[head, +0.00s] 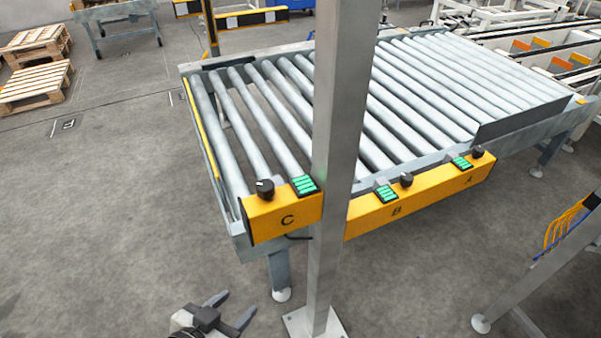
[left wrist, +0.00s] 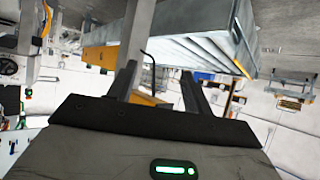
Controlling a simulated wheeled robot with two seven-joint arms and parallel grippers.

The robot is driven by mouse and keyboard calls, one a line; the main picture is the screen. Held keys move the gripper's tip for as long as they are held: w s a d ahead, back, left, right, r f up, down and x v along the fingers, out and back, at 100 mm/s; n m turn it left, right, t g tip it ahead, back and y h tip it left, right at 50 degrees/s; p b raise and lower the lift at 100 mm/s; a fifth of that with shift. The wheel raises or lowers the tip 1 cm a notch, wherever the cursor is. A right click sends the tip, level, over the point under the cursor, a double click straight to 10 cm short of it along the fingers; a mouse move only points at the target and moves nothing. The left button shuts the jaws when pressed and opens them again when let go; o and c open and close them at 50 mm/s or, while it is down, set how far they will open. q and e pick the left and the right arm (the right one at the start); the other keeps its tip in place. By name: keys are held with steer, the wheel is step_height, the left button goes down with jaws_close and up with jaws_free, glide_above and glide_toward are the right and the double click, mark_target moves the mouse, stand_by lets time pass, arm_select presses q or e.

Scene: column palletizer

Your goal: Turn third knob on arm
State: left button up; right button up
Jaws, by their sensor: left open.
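Three dark knobs stand on the yellow panels along the conveyor's front edge. The knob by letter C (head: 265,188) is at the left, the knob by B (head: 406,180) is right of the steel post, and the knob by A (head: 477,152) is farthest right. A green-lit button block (head: 305,185) sits beside each knob. My left gripper (head: 234,312) is open and empty, low in the head view, below and in front of the C panel (head: 280,218). Its two fingers (left wrist: 160,88) also show in the left wrist view, with nothing between them. My right gripper is not in view.
A steel post (head: 338,120) rises in front of the roller conveyor (head: 262,118), between the C and B panels. A conveyor leg (head: 279,270) stands near my left gripper. Wooden pallets (head: 35,82) lie far left.

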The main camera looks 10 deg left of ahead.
arm_select(q)
steer(key=w+a+r+m+t+h+b, duration=0.25)
steer(key=a+r+h, duration=0.2)
steer(key=r, duration=0.35)
steer(key=m+h, duration=0.3)
steer(key=h, duration=0.1)
glide_toward(265, 185)
steer(key=shift+g, duration=0.35)
steer(key=b+x, duration=0.1)
steer(key=x, duration=0.3)
steer(key=b+x, duration=0.1)
steer(key=x, duration=0.3)
steer(key=shift+w+r, duration=0.25)
steer(key=shift+w, duration=0.1)
steer(key=shift+w+d+f, duration=0.1)
steer(key=shift+w+d, duration=0.3)
steer(key=shift+d, duration=0.1)
steer(key=shift+w+d, duration=0.1)
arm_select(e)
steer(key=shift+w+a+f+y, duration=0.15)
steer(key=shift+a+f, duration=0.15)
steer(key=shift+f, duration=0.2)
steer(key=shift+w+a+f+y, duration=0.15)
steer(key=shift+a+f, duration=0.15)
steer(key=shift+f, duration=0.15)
arm_select(q)
steer(key=shift+c, duration=0.2)
